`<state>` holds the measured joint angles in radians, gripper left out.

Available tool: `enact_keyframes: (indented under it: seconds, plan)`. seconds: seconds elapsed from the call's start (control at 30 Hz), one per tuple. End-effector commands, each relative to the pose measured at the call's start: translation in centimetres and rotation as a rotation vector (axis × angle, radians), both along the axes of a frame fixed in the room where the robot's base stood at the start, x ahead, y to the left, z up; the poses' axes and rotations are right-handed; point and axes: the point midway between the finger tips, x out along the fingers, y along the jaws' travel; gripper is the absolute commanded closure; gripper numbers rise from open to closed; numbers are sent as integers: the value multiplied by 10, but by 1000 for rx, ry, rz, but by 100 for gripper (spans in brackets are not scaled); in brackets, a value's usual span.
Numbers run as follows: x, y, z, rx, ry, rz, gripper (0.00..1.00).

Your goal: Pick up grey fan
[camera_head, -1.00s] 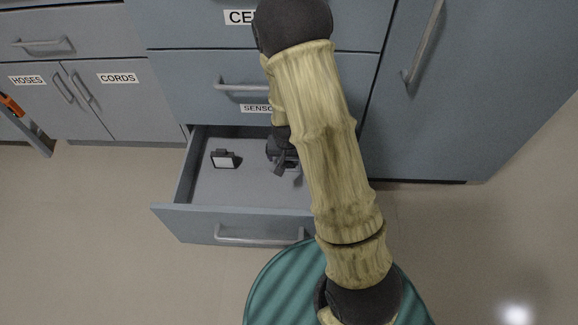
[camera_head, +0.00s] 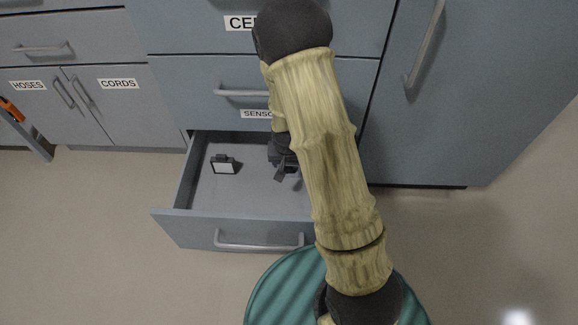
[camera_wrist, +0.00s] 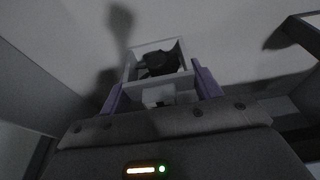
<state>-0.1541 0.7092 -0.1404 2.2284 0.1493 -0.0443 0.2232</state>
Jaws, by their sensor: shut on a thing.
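The grey fan (camera_wrist: 158,62) has a light square frame with a dark centre. In the wrist view it sits between the two purple fingers of my gripper (camera_wrist: 160,92), which are shut on its sides. In the head view my gripper (camera_head: 285,168) is a dark shape inside the open drawer, on its right side. The fan cannot be made out there, and my arm covers that part of the drawer. I cannot tell whether the fan touches the drawer floor.
The open drawer (camera_head: 190,225) has raised walls around my gripper. A small black-framed item with a pale face (camera_head: 223,165) lies on its left side. Closed drawers (camera_head: 180,90) stand above, and a tall cabinet (camera_head: 460,120) is at the right. The floor at left is clear.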

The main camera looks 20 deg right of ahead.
Motion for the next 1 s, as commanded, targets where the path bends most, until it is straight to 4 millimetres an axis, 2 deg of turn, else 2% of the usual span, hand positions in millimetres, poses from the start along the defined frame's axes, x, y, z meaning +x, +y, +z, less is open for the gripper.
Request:
enact_keyframes:
  seconds: [0.23,0.47,0.83,1.0]
  plan:
    - [0,0,4,0,0,0,60]
    - [-2,1,17,0,2,1,60]
    - [-79,25,16,0,8,2,60]
    - [-76,25,49,0,-3,-1,60]
